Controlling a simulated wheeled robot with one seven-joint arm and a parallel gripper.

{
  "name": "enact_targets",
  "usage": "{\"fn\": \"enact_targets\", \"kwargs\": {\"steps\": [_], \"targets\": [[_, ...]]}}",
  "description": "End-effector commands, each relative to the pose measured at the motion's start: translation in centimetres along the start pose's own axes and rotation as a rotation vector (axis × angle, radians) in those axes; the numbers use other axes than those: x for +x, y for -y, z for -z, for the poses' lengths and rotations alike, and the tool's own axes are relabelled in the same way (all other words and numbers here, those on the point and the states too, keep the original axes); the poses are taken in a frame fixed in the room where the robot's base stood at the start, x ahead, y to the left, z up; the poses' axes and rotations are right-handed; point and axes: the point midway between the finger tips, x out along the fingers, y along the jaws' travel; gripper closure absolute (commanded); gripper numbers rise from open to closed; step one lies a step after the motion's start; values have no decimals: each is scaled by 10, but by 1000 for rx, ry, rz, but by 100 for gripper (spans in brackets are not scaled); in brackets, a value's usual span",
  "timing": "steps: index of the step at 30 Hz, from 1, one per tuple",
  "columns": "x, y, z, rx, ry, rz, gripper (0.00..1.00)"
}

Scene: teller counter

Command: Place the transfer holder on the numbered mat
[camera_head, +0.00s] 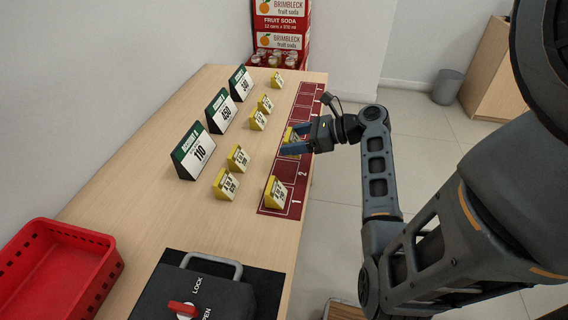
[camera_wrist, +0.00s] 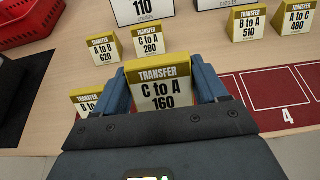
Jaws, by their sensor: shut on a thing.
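My gripper (camera_head: 296,141) is shut on a yellow-topped transfer holder reading "C to A 160" (camera_wrist: 160,90), which stands upright between the two fingers in the wrist view. The held holder shows in the head view as a bit of yellow (camera_head: 289,134) over the red numbered mat (camera_head: 268,202); I cannot tell whether its base touches the mat. Another transfer holder (camera_head: 275,191) stands on square 1, at the near end of the mat; part of it, reading "B to", shows in the wrist view (camera_wrist: 88,102). Square 4 of the mat (camera_wrist: 284,90) looks empty.
Several other transfer holders (camera_head: 238,158) stand on the counter left of the mat, behind them white-and-green signs (camera_head: 193,152). A red basket (camera_head: 60,262) and a dark lock box (camera_head: 195,290) are at the near end. Red soda boxes (camera_head: 281,22) stand at the far end.

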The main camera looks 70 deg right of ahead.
Motion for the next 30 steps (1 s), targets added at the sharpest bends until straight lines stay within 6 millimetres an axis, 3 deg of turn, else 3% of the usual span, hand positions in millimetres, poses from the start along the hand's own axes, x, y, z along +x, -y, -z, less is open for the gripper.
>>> {"fn": "enact_targets", "kwargs": {"steps": [7, 11, 19, 30], "targets": [[24, -25, 10, 0, 0, -1, 59], [28, -27, 14, 0, 1, 1, 59], [41, -26, 46, 1, 1, 0, 59], [42, -26, 49, 0, 1, 0, 59]]}}
